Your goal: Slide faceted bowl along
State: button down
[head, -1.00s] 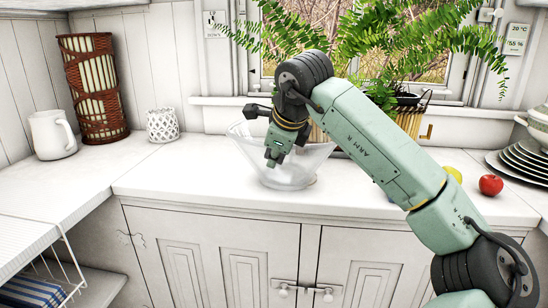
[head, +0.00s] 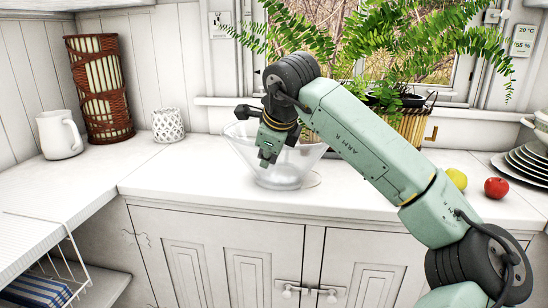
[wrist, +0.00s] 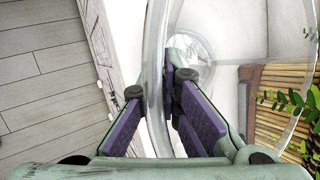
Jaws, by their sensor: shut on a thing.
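The faceted bowl (head: 287,174) is clear glass and stands upright on the white counter, left of the window plant. My gripper (head: 267,160) reaches down at the bowl's near left side, over its wall. In the wrist view, the clear wall of the bowl (wrist: 155,70) passes between the purple-padded fingers (wrist: 165,115). The gripper is shut on this wall. In the head view the gripper hides part of the bowl's left side.
A white mug (head: 59,135), a wicker lamp (head: 99,88) and a white lattice cup (head: 168,125) stand left on the counter (head: 190,178). A yellow fruit (head: 457,178), a red apple (head: 496,188) and stacked plates (head: 528,160) are right. A potted fern (head: 405,100) stands behind. The counter between cup and bowl is clear.

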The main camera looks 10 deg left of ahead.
jog(key=w+a+p, duration=0.2)
jog(key=a+p, duration=0.3)
jog(key=a, duration=1.7)
jog(key=shift+a+p, duration=0.35)
dwell(1.4)
jog(key=c, duration=1.7)
grip_release()
jog(key=shift+w, duration=0.1)
